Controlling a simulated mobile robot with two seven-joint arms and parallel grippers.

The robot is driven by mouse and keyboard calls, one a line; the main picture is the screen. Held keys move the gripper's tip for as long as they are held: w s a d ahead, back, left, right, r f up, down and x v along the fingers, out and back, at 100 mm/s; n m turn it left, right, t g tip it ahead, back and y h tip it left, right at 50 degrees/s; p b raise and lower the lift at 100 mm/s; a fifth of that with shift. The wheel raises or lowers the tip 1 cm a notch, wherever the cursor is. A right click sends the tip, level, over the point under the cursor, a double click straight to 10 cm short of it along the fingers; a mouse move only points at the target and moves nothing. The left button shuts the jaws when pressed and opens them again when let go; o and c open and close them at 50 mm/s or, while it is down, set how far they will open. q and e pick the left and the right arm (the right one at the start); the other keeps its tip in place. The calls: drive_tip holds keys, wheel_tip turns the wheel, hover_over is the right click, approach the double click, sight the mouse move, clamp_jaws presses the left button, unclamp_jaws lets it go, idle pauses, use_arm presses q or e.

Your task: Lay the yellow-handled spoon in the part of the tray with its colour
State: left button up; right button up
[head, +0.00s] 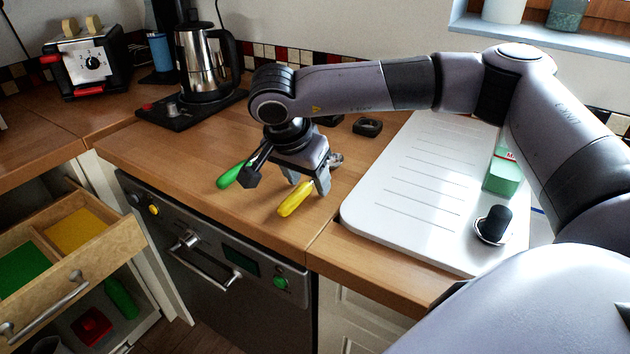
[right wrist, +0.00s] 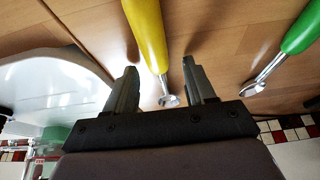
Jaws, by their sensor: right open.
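The yellow-handled spoon (head: 296,198) lies on the wooden counter near its front edge. My right gripper (head: 309,186) is above it, pointing down with its fingers apart. In the right wrist view the spoon's yellow handle (right wrist: 147,35) and metal end (right wrist: 169,100) show between the open fingers (right wrist: 160,88); I cannot tell whether they touch it. The wooden tray (head: 113,233), in an open drawer at lower left, has a yellow part (head: 75,230) and a green part (head: 20,266), both empty where visible. My left gripper is not in view.
A green-handled spoon (head: 231,175) lies left of my right gripper, also in the right wrist view (right wrist: 301,28). A white drainboard (head: 400,190) holds a green box (head: 502,175). A kettle (head: 203,62) and a toaster (head: 88,62) stand behind. The counter's left front is clear.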

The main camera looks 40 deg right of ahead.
sight(307, 183)
drive_tip(key=shift+c, duration=0.4)
clamp_jaws()
drive_tip(key=shift+r+p, duration=0.5)
drive_tip(key=shift+r, duration=0.2)
drive_tip(key=shift+r+p, duration=1.25)
drive_tip(key=shift+r, duration=0.6)
